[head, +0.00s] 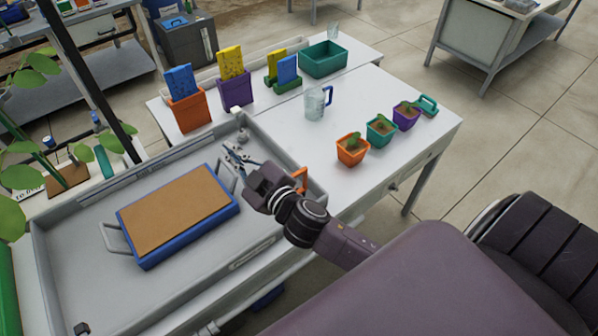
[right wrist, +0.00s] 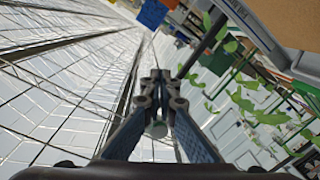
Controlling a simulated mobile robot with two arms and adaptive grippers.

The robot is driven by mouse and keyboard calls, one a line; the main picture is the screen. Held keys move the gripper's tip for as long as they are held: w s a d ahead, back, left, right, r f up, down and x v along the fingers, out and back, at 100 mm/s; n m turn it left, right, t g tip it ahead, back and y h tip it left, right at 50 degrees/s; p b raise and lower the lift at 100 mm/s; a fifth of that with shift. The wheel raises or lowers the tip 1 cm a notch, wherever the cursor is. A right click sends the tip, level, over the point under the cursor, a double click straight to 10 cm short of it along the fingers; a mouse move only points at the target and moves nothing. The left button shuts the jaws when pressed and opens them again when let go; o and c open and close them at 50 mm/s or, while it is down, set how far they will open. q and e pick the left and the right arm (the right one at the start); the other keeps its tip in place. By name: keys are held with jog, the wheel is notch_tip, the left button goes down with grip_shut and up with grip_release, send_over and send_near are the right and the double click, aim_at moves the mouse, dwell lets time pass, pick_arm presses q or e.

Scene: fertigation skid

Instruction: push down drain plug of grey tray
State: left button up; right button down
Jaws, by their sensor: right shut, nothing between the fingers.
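The large grey tray (head: 62,222) lies across the left of the head view. My right gripper (head: 232,155) is over its back right part, beyond the blue bin, with its fingers together and nothing held. I cannot tell whether the fingertips touch the tray. In the right wrist view the fingers (right wrist: 158,84) meet at their tips. A small dark knob (head: 82,328) sits in the tray's near left corner; I cannot tell whether it is the drain plug. My left gripper is not in view.
A blue bin with brown filling (head: 180,215) and grey handles stands in the tray. An orange loop (head: 301,179) is at the tray's right end. Small pots (head: 352,150) and a clear jug (head: 315,104) stand on the white table, with bare space between them.

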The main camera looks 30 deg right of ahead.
jog(key=s+a+r+n+g+y, duration=0.1)
jog(key=a+r+n+y, duration=1)
jog(key=a, duration=0.1)
jog(key=s+a+f+n+g+y, duration=0.2)
jog(key=s+a+f+n+g, duration=0.4)
jog(key=n+g, duration=0.5)
jog(key=s+d+f+n+g+h+p, duration=0.1)
jog(key=d+f+n+g+h, duration=0.15)
jog(key=d+f+h, duration=0.7)
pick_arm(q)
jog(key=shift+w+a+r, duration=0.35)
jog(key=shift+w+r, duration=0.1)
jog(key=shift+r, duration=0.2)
pick_arm(e)
jog(key=w+d+m+h, duration=0.2)
jog(key=d+h, duration=0.5)
jog(key=d, duration=1.6)
jog(key=shift+d+f+m, duration=0.15)
jog(key=shift+m, duration=0.4)
